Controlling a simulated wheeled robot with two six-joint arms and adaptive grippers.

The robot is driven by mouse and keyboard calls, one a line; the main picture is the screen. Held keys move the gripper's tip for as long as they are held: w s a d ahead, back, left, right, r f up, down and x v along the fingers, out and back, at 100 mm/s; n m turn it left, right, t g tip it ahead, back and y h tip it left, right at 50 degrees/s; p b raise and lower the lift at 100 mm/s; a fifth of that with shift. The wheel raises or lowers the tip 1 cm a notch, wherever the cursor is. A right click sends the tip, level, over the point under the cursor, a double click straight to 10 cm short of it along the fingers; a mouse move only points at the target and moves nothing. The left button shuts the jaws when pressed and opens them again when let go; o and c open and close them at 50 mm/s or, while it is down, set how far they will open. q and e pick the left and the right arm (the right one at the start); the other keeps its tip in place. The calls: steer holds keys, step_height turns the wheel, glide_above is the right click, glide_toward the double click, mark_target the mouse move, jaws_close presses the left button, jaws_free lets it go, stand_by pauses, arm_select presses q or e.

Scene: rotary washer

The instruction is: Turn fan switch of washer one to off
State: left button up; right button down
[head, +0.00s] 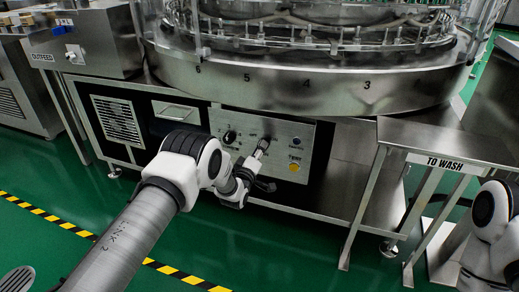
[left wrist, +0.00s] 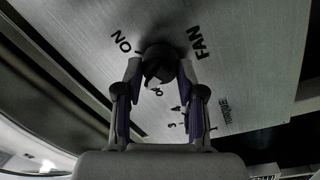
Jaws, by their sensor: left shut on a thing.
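The washer's steel control panel (head: 318,130) faces me below the round turntable. In the left wrist view, the black fan switch knob (left wrist: 160,55) sits on the panel, with "FAN" printed to its upper right and "ON" to its upper left. Another label below the knob is partly covered. My left gripper (left wrist: 160,76) is shut on the knob, with one finger on each side. In the head view my left gripper (head: 259,152) reaches the panel and largely hides the switch. The knob's exact pointing is hard to tell. My right gripper is out of view.
Another black knob (head: 230,137) sits left on the panel. A blue button (head: 297,142) and a yellow button (head: 294,167) are to the right. A steel "TO WASH" table (head: 410,134) stands at the right. Green floor (head: 300,235) is open in front.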

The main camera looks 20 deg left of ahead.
arm_select(q)
steer(key=shift+n+p, duration=0.3)
steer(key=shift+n, duration=1.8)
steer(key=o, duration=1.1)
steer(key=shift+o, duration=0.2)
steer(key=shift+f, duration=0.1)
steer(key=s, duration=1.2)
steer(key=shift+a+f, duration=0.2)
steer(key=shift+f, duration=0.2)
